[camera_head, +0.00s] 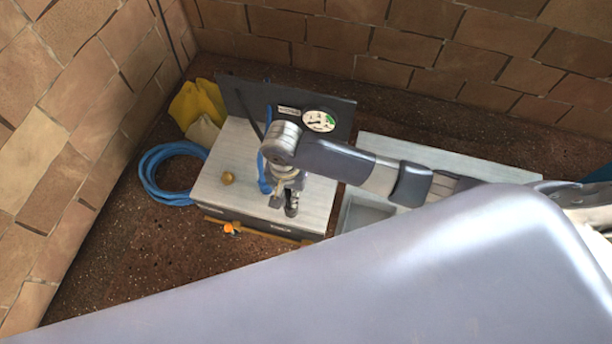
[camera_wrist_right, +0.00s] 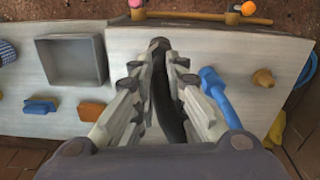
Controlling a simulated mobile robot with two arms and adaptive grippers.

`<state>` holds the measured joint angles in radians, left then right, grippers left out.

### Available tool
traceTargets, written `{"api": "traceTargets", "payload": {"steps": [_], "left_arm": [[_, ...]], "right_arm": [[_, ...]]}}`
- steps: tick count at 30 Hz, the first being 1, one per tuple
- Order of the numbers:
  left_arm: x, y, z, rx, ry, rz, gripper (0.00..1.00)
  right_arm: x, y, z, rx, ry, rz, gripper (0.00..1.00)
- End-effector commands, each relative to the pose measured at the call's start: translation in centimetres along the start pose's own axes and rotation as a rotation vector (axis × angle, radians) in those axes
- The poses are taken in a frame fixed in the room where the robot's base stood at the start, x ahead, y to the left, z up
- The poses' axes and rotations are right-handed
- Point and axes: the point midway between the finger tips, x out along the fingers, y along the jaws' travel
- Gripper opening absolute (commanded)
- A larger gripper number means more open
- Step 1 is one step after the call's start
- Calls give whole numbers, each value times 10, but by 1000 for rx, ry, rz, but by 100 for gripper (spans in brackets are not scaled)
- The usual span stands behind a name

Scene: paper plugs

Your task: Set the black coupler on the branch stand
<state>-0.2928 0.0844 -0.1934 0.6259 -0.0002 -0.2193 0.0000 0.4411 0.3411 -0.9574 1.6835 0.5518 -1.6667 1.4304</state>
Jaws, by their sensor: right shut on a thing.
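My right gripper (camera_head: 284,203) is low over the pale bench top (camera_head: 318,195) in the head view. In the right wrist view its fingers (camera_wrist_right: 160,88) are closed around a long dark piece, which looks like the black coupler (camera_wrist_right: 160,62). Its rounded far end shows between the fingertips; the gripper hides much of the rest. A blue upright piece (camera_wrist_right: 215,88) stands just right of the fingers in the wrist view. I cannot tell for certain which piece is the branch stand. My left gripper is not in view.
A brass knob (camera_head: 227,178) stands on the bench. A dark panel with a gauge (camera_head: 318,121) rises behind. A blue hose coil (camera_head: 160,176) and yellow gloves (camera_head: 196,103) lie left. A square recess (camera_wrist_right: 72,60) and an orange block (camera_wrist_right: 92,110) show in the wrist view.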

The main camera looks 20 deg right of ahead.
Motion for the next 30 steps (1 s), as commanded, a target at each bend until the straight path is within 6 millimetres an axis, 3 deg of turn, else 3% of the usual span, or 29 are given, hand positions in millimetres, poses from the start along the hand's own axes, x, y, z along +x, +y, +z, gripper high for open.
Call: {"api": "traceTargets", "payload": {"steps": [1,6,15,21,30], "left_arm": [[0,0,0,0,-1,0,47],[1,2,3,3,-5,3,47],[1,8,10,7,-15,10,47],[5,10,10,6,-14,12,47],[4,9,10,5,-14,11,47]], "right_arm": [[1,5,-16,5,5,3,0],[5,16,-48,4,2,1,0],[7,25,-78,5,2,0,0],[39,24,-74,2,0,0,0],[43,24,-74,1,1,-1,0]]}}
